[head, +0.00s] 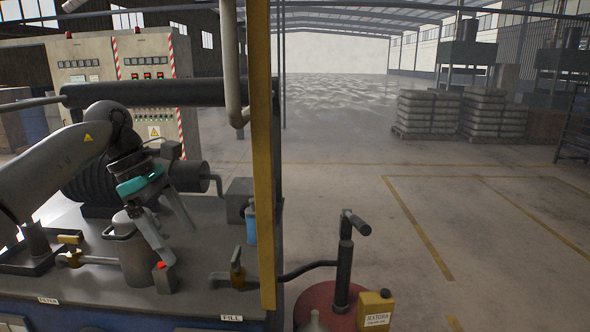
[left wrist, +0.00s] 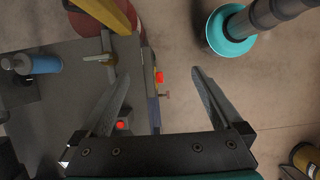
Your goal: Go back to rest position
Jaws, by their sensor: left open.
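My left gripper (head: 177,243) comes in from the left over the machine's grey bench top (head: 205,285). Its two fingers are spread and point down and to the right, with nothing seen between them. One finger shows in front of a grey canister (head: 130,255); I cannot tell whether they touch. In the left wrist view the gripper (left wrist: 160,73) is open, its fingers wide apart with the bench edge and floor beyond them. A small red part (left wrist: 159,77) shows in that gap, farther off. My right gripper is not in view.
A yellow post (head: 262,150) stands at the bench's right end, near a brass-handled valve (head: 237,268) and a blue bottle (head: 251,225). A red drum (head: 315,301) with a hand pump (head: 344,262) and a yellow container (head: 375,311) stand right. Open floor (head: 480,260) lies beyond.

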